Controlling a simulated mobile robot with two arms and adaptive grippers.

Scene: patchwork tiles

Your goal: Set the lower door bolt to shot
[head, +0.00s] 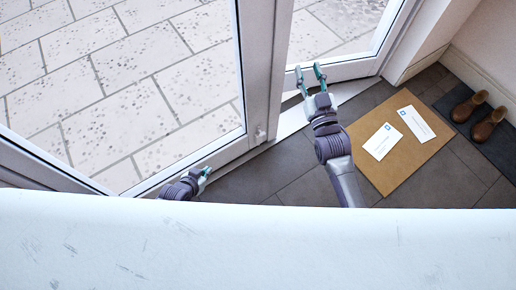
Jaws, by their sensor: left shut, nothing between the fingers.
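The white-framed glass door (276,60) stands across the middle of the head view. A small white fitting (260,136) sits low on its frame, near the bottom corner; it looks like the lower bolt, but it is too small to tell its position. My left gripper (204,174) is shut and empty, low by the door's bottom rail, to the left of the fitting and apart from it. My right gripper (310,74) is open and empty, its two teal fingers spread near the threshold, above and to the right of the fitting.
A brown doormat (398,170) with two white envelopes (382,141) (416,123) lies on the dark tiles to the right. Brown shoes (470,106) stand on a dark mat (452,98) by the wall. Pale paving (130,80) shows through the glass.

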